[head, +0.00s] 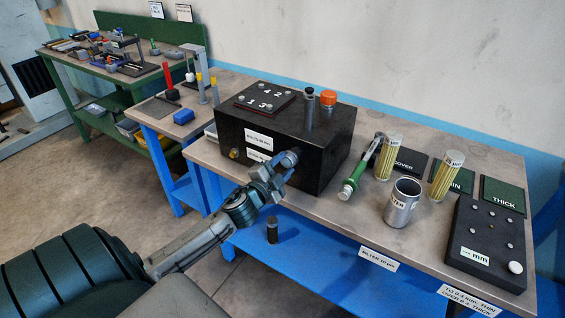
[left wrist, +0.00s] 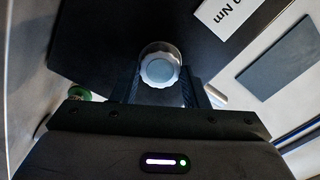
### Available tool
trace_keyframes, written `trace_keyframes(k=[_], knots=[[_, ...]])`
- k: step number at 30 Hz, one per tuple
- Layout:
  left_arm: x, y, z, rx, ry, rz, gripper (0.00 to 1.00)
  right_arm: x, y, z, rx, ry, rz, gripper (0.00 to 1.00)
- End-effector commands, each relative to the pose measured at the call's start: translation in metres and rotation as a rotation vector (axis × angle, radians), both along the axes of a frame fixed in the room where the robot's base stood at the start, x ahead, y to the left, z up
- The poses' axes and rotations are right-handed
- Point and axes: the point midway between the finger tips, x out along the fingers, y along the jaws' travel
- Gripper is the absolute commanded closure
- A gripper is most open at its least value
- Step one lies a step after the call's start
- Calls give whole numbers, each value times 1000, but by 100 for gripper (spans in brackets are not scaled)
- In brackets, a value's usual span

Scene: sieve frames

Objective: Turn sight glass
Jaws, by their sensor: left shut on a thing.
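The black box (head: 285,140) stands on the bench with white labels on its front. The sight glass (head: 289,158) is a round, greyish piece sticking out of the box's front face, at the right of the labels. In the left wrist view the sight glass (left wrist: 160,70) shows as a pale ring with a bluish centre, between my two fingers. My left gripper (head: 279,170) is shut on it, reaching in from the front left. In the left wrist view the gripper (left wrist: 160,88) hides the lower part of the glass. My right gripper is not in view.
A brass fitting (head: 233,153) sits on the box's front, left of the glass. A numbered plate (head: 265,97) and an orange-capped part (head: 328,97) top the box. Right of it are a green-handled wrench (head: 353,178), a metal cup (head: 402,205) and a dark tray (head: 486,245).

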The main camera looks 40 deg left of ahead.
Motion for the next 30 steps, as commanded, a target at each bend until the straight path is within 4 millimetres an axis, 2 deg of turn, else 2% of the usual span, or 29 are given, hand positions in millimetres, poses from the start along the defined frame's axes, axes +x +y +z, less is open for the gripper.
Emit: trace_keyframes(k=[12,30], knots=[[0,-1,0,259,28,-1,82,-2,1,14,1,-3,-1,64],[0,-1,-1,329,37,-1,82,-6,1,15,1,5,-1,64]])
